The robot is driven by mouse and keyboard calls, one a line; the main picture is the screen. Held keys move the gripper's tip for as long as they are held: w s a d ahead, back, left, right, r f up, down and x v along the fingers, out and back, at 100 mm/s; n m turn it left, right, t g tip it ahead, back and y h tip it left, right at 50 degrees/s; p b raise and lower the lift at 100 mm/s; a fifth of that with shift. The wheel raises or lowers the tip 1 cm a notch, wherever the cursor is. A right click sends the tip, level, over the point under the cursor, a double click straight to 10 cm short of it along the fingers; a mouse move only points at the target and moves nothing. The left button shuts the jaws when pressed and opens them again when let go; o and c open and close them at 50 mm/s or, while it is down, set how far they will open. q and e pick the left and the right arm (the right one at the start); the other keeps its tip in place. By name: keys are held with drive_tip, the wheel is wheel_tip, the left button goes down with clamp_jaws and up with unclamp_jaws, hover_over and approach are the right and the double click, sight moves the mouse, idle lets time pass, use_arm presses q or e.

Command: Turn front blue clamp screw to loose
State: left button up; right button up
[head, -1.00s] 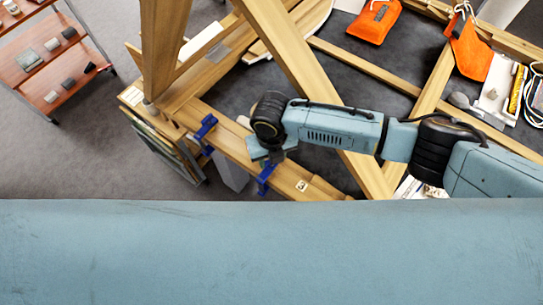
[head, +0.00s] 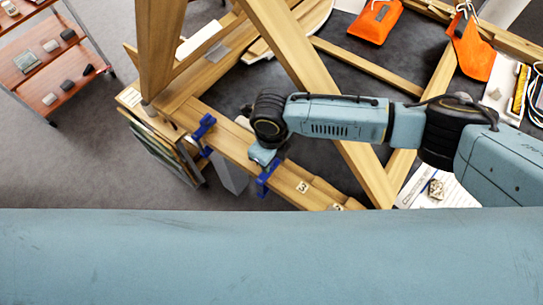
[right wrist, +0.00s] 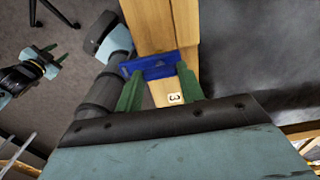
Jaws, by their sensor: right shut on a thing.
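The front blue clamp (head: 266,180) sits on the long wooden beam (head: 235,142). A second blue clamp (head: 204,127) is farther up-left on the same beam. My right gripper (head: 263,158) is down at the front clamp. In the right wrist view the front clamp's blue bar (right wrist: 151,66) lies between the two green fingers of my right gripper (right wrist: 157,80), which is shut on it. The clamp screw itself is hidden, so its turn cannot be read. My left gripper (right wrist: 48,58) shows small at the left of the wrist view, fingers apart and empty.
A diagonal wooden beam (head: 310,85) and an upright post (head: 160,50) rise near my right arm. Orange pouches (head: 375,22) lie at the back. A shelf cart (head: 50,65) stands at far left. Grey floor (head: 80,165) is clear at left.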

drive_tip(key=shift+w+r, duration=0.1)
drive_tip(key=shift+r, duration=0.05)
drive_tip(key=o, duration=1)
wheel_tip(320, 180, up, 13)
drive_tip(key=b, duration=0.1)
drive_tip(key=shift+r, duration=0.15)
idle(0.4)
